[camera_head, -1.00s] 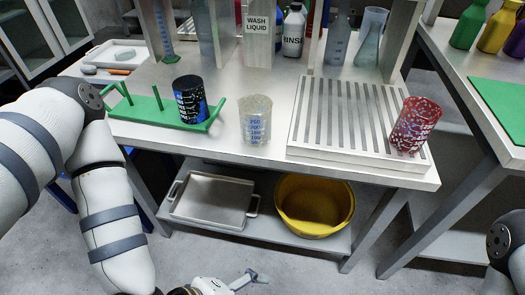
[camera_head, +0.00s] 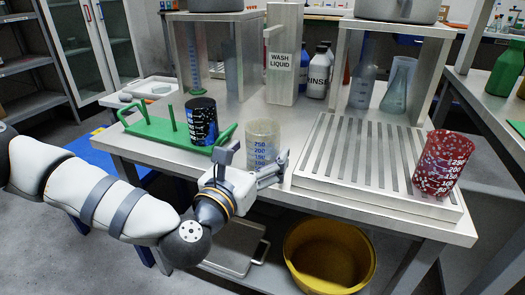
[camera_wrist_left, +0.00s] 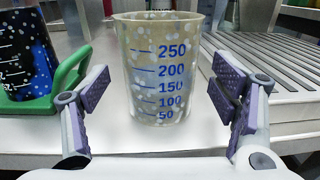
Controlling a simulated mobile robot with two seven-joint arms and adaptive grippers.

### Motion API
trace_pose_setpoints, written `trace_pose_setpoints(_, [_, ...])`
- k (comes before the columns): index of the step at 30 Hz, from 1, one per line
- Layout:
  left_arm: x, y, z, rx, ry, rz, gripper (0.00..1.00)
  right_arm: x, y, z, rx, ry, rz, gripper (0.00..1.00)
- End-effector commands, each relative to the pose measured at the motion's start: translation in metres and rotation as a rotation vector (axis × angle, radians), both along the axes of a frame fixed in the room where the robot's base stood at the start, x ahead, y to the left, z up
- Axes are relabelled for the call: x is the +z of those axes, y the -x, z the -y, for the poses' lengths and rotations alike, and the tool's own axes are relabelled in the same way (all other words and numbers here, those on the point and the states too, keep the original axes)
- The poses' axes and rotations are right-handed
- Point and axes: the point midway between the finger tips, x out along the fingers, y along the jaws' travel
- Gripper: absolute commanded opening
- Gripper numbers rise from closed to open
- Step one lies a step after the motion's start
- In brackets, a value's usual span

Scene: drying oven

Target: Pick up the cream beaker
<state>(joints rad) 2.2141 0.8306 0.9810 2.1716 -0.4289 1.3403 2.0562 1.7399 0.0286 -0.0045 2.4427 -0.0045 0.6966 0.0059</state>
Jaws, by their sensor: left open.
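The cream beaker (camera_head: 262,141) is translucent with pale speckles and blue volume marks. It stands upright on the metal table near its front edge, between the green rack and the slatted board. It also fills the middle of the left wrist view (camera_wrist_left: 160,70). My left gripper (camera_head: 252,166) is just in front of the beaker at the table edge. In the left wrist view its open fingers (camera_wrist_left: 160,98) lie to either side of the beaker's near face, with gaps on both sides. The gripper hides the beaker's lower part in the head view. My right gripper is not in view.
A black speckled beaker (camera_head: 202,122) stands on the green rack (camera_head: 158,131) to the left. A red speckled beaker (camera_head: 440,163) stands on the slatted board (camera_head: 345,160) to the right. The wash liquid box (camera_head: 284,75) stands behind. A yellow bowl (camera_head: 329,256) sits on the lower shelf.

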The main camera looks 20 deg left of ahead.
Motion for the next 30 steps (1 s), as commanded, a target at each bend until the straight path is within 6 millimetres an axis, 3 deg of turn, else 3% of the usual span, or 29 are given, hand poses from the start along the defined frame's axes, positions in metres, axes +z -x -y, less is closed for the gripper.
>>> trace_pose_setpoints(4, [-0.003, -0.023, 0.001, -0.001, -0.002, -0.001, 0.79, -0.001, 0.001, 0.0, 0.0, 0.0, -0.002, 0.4])
trace_pose_setpoints(11, [-0.002, -0.027, 0.002, -0.001, -0.001, -0.002, 0.79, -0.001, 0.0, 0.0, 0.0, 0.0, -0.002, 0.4])
trace_pose_setpoints(14, [-0.003, -0.027, 0.002, -0.001, -0.001, -0.002, 0.61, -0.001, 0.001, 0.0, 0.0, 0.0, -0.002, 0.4])
trace_pose_setpoints(19, [-0.003, -0.027, 0.002, -0.001, -0.001, -0.003, 0.23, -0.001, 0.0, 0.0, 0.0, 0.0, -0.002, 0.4])
trace_pose_setpoints(30, [0.0, -0.027, 0.002, 0.0, -0.001, -0.001, 0.22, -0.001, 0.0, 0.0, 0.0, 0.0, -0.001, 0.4])
